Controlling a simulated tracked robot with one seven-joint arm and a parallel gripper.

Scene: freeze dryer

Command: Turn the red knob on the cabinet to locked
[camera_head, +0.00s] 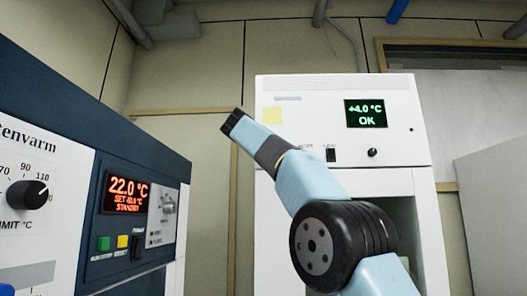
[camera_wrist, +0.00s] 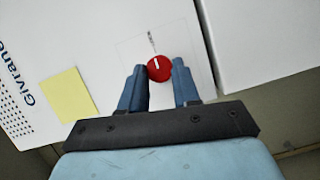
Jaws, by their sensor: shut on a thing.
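The red knob (camera_wrist: 160,72) shows in the wrist view, round, with a short white mark running roughly up and down in the picture. It sits on the white cabinet face (camera_wrist: 110,45). My gripper (camera_wrist: 158,66) is shut on the knob, one blue finger on each side. A small dark label is above the knob, too small to read. In the head view the knob does not show. My blue arm there reaches up and left in front of the white cabinet (camera_head: 410,130).
A yellow note (camera_wrist: 68,96) is on the face left of the gripper. In the head view, the white cabinet has a green display (camera_head: 366,113) reading +4.0 °C OK. A dark blue unit (camera_head: 145,165) with a red display stands close at left.

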